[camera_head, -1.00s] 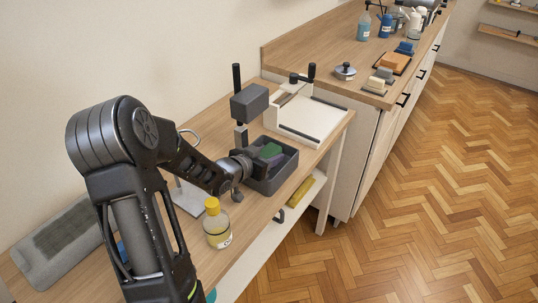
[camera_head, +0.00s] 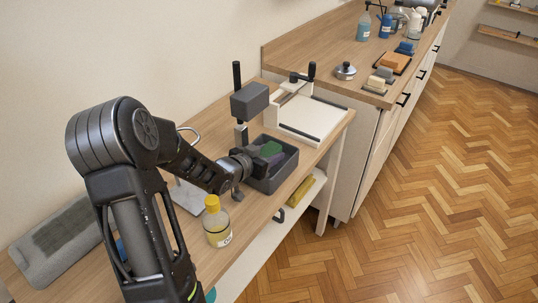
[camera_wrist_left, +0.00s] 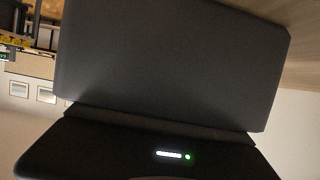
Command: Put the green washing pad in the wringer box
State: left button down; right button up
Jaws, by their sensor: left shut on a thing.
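The green washing pad (camera_head: 270,148) shows in the head view at the mouth of the dark grey box (camera_head: 287,171), next to my left gripper (camera_head: 262,157). My left gripper reaches over the box's near left side and is shut on the green pad. The fingertips are partly hidden, and I cannot tell whether the pad touches the box floor. A purple-grey piece (camera_head: 276,160) shows inside the box beside the pad. The left wrist view is mostly filled by a dark grey surface; the pad does not show there. My right gripper is not in view.
A post with a dark block (camera_head: 249,101) stands behind the box. A white tray-like press (camera_head: 312,120) lies beyond it. A yellow-capped bottle (camera_head: 217,228) stands near the bench's front edge. A yellow piece (camera_head: 301,191) lies on the shelf below.

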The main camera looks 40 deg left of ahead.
pick_arm(q)
jog(key=shift+s+d+f, duration=0.1)
jog(key=shift+s+f, duration=0.1)
jog(key=shift+f, duration=0.25)
jog(key=shift+s+d+f, duration=0.1)
jog(key=shift+s+f, duration=0.1)
jog(key=shift+f, duration=0.25)
jog(key=shift+a, duration=0.1)
jog(key=c, duration=0.7)
grip_release()
jog(key=shift+o, duration=0.2)
jog(key=shift+w+r, duration=0.2)
jog(key=shift+r, duration=0.45)
jog(key=shift+w+a+r+p, duration=0.1)
jog(key=shift+r+p, duration=1.05)
jog(key=shift+r, duration=0.5)
jog(key=shift+w+r+p, duration=0.1)
jog(key=shift+r+p, duration=1.05)
jog(key=shift+r, duration=0.5)
